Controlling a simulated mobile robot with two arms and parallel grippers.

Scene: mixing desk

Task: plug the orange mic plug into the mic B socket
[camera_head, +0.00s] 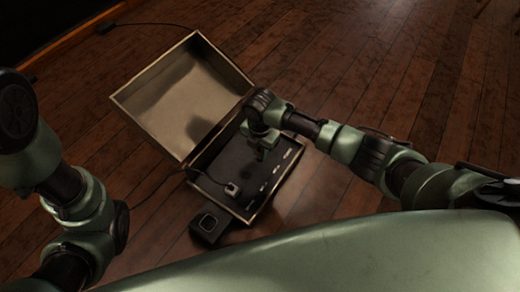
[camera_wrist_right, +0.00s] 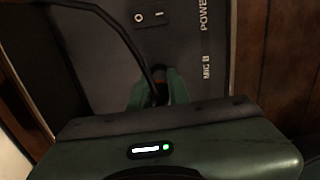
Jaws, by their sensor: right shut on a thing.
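My right gripper (camera_wrist_right: 160,92) is shut on the orange mic plug (camera_wrist_right: 160,86). In the head view my right gripper (camera_head: 262,150) is over the dark panel (camera_head: 232,160) in the open case. The MIC B label (camera_wrist_right: 206,66) is on the panel, to the right of the fingers. The mic B socket is not visible, and I cannot tell whether the plug tip touches or enters it. My left gripper is out of view.
The case lid (camera_head: 185,95) stands open at the upper left. A small light-coloured plug or connector (camera_head: 232,189) is at the panel's near left. A dark box (camera_head: 209,222) stands by the near edge. A POWER label (camera_wrist_right: 203,15) and a round hole (camera_wrist_right: 138,18) show on the panel.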

